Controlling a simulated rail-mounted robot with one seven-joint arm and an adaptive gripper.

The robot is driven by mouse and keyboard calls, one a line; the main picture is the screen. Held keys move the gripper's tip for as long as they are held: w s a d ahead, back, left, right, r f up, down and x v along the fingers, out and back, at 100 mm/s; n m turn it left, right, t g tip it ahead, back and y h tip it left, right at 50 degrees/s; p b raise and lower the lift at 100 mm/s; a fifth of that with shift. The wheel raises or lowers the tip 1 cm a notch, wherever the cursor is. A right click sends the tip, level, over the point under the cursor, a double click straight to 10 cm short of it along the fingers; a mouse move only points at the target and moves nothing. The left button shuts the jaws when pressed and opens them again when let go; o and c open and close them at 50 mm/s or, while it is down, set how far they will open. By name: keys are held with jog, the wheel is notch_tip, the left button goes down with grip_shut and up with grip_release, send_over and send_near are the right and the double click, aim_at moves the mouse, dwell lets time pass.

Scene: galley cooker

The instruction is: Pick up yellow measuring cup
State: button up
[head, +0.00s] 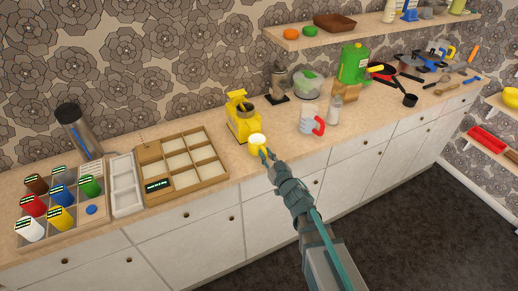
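A small yellow cup with a pale top (256,146), which looks like the yellow measuring cup, is at the front edge of the wooden counter. My gripper (267,155) reaches up from the lower right, its fingertips at the cup's right side. The fingers are small and partly overlap the cup's lower right. I cannot tell whether they touch it or close on it, nor whether the cup rests on the counter.
A yellow appliance (240,122) stands just behind the cup. A clear jug with a red handle (308,118) stands to the right. A wooden compartment tray (222,177) lies to the left. Some counter (277,125) is bare between cup and jug.

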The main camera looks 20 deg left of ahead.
grip_shut()
jog(key=shift+r, duration=0.15)
